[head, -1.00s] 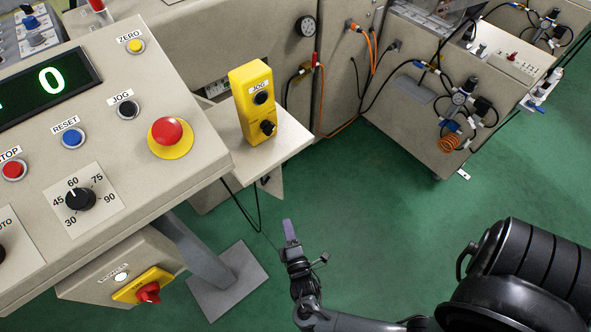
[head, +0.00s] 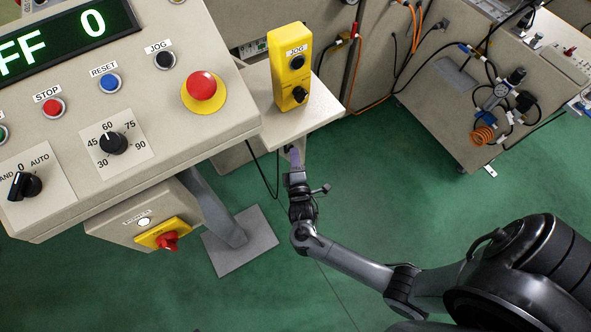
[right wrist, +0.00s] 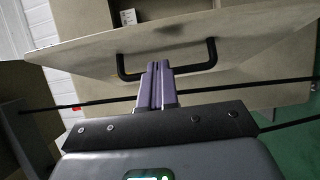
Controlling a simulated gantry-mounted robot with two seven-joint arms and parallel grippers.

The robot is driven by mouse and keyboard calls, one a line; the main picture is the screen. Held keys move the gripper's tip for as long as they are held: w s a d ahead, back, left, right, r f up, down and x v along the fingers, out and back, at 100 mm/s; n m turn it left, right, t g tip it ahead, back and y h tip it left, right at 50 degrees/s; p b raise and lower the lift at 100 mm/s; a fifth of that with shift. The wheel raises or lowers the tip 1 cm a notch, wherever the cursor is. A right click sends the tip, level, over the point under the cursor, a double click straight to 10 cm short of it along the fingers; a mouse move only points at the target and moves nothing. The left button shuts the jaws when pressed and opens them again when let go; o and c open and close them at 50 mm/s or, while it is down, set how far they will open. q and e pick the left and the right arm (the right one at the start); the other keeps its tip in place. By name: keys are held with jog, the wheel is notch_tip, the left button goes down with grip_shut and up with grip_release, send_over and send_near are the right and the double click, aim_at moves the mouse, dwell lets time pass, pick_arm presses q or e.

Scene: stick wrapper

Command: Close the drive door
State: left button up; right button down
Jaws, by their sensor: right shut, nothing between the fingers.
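The drive door, a beige panel (right wrist: 255,38) with a black bar handle (right wrist: 211,62), fills the upper part of the right wrist view. My right gripper (right wrist: 157,68) is shut and empty. Its purple fingers overlap the middle of the handle in that view; I cannot tell whether they touch it. In the head view the right gripper (head: 293,155) is just below the edge of the beige shelf (head: 316,108), which hides most of what lies under it. My left gripper is out of view.
A yellow JOG box (head: 290,68) stands on the shelf. The control panel (head: 225,118) with its buttons overhangs at left, above a grey post (head: 212,205). A cable (head: 262,172) hangs beside the gripper. Green floor (head: 400,205) is open at right.

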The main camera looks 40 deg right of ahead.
aim_at(301, 140)
jog(key=d, duration=0.3)
jog(key=shift+w+d+b, duration=0.1)
jog(key=shift+d+b, duration=0.05)
jog(key=shift+b, duration=0.2)
jog(key=shift+w, duration=0.1)
jog(key=shift+d, duration=0.1)
